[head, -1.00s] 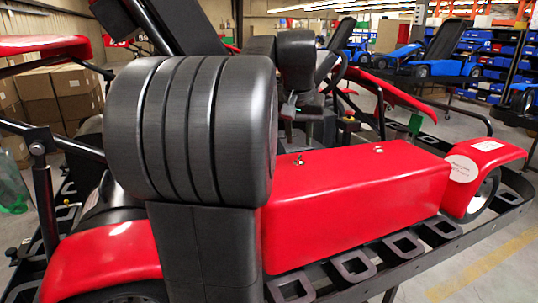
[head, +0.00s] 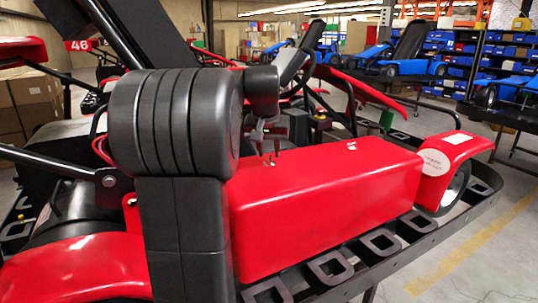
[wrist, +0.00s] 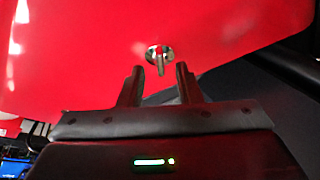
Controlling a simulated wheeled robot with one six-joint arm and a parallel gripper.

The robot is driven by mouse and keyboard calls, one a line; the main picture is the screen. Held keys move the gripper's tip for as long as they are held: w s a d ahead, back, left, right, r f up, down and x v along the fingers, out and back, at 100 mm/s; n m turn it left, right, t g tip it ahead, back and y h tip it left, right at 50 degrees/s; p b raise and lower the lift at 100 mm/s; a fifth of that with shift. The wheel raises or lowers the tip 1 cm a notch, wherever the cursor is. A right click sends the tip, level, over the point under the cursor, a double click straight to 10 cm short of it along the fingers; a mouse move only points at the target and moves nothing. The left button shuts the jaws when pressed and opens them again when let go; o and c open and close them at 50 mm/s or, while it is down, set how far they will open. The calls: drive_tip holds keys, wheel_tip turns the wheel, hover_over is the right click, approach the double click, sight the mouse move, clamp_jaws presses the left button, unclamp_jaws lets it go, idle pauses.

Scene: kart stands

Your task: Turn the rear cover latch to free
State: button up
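The rear cover (head: 330,200) is a long glossy red box across the back of a kart in the head view. A small metal latch (head: 268,160) is on the left part of its top, and a second latch (head: 351,146) is further right. In the wrist view, one latch (wrist: 160,54) shows as a round silver base with a narrow tab along the line of the fingers. My gripper (wrist: 156,84) is open, with its two fingers on either side of the tab's end and a gap at each. In the head view, the gripper (head: 268,137) is just above the left latch.
A black side rail with rectangular slots (head: 330,268) runs along the kart's edge. A red fender with a white round label (head: 433,163) is at the right. Blue karts (head: 398,60) stand behind. The floor at the right is clear.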

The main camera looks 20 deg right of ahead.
drive_tip(key=shift+x, duration=0.9)
drive_tip(key=shift+c, duration=0.2)
clamp_jaws()
drive_tip(key=shift+d+r+n+p, duration=0.1)
drive_tip(key=shift+r+n+p, duration=0.05)
drive_tip(key=shift+n+p, duration=0.2)
drive_tip(key=shift+d+r+n+t+y+p, duration=0.1)
drive_tip(key=shift+n+t+y+p, duration=0.3)
drive_tip(key=shift+n+p, duration=0.85)
drive_tip(key=shift+d+n+y+p, duration=0.15)
drive_tip(key=shift+n+y+p, duration=0.85)
drive_tip(key=shift+n, duration=0.9)
drive_tip(key=shift+f, duration=0.2)
